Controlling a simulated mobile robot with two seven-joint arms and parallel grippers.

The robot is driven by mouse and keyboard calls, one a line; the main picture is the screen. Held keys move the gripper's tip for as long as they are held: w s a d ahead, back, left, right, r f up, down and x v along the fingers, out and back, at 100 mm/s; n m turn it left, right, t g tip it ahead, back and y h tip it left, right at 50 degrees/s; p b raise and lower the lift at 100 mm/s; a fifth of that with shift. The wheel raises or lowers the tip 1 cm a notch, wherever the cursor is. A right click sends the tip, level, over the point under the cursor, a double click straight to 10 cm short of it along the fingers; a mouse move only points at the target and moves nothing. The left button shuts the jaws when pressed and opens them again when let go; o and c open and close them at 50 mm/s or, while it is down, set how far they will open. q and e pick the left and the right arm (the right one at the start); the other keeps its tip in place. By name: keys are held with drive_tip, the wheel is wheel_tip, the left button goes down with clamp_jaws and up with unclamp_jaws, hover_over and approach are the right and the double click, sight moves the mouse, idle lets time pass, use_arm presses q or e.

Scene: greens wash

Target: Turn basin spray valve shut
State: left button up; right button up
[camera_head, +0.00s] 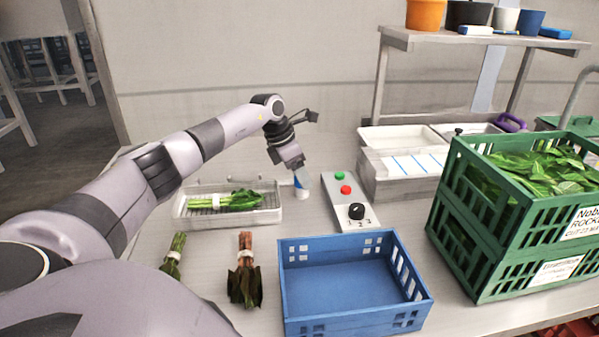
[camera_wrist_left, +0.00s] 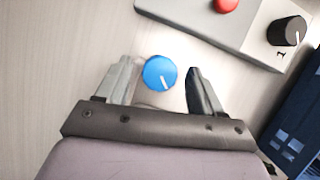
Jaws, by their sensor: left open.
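The valve is a round blue knob with a white pointer line (camera_wrist_left: 160,73). In the left wrist view it sits between the two spread fingers of my left gripper (camera_wrist_left: 158,88), with a gap on each side. In the head view a small part of the blue knob (camera_head: 300,183) shows on a white base, just under my left gripper (camera_head: 298,178). The gripper points down at it and is open and empty. The spray basin is a white tray (camera_head: 185,219) left of the valve, with a bundle of greens (camera_head: 225,202) on its rack. My right gripper is not in view.
A grey control box (camera_head: 336,192) with green and red buttons and a black dial (camera_head: 356,211) stands right of the valve. A blue crate (camera_head: 300,325) is in front. Two greens bundles (camera_head: 245,270) (camera_head: 174,255) lie at the left. Green crates (camera_head: 470,262) stand at the right.

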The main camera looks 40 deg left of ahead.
use_arm(q)
drive_tip(key=v, duration=0.7)
idle(0.6)
